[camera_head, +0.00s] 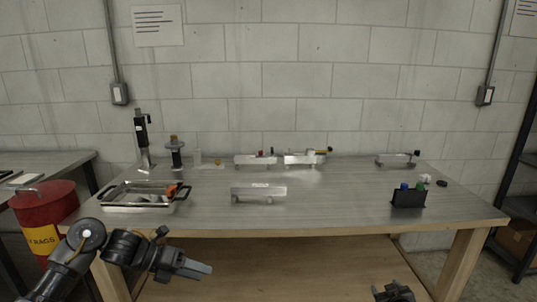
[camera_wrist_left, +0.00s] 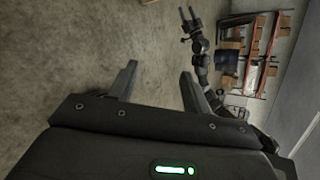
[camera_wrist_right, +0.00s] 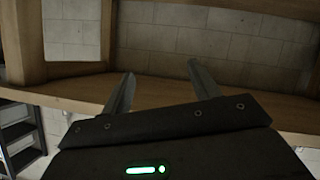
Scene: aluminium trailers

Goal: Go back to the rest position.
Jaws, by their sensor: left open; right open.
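My left gripper (camera_head: 198,269) is in front of the table's left front side, below the tabletop, with its arm coming in from the lower left. In the left wrist view its two fingers (camera_wrist_left: 157,85) stand apart with nothing between them. My right gripper (camera_head: 393,292) shows only partly at the bottom edge of the head view, low in front of the table. In the right wrist view its fingers (camera_wrist_right: 160,85) are spread and empty, facing the wooden table's underside. Neither gripper touches anything that I can see.
The metal-topped table (camera_head: 330,207) holds an aluminium trailer (camera_head: 258,193) near its middle, more at the back, a tray (camera_head: 140,207) at left and a black holder (camera_head: 408,198) at right. A red rags bin (camera_head: 43,208) stands left. A shelf rack (camera_head: 520,200) stands right.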

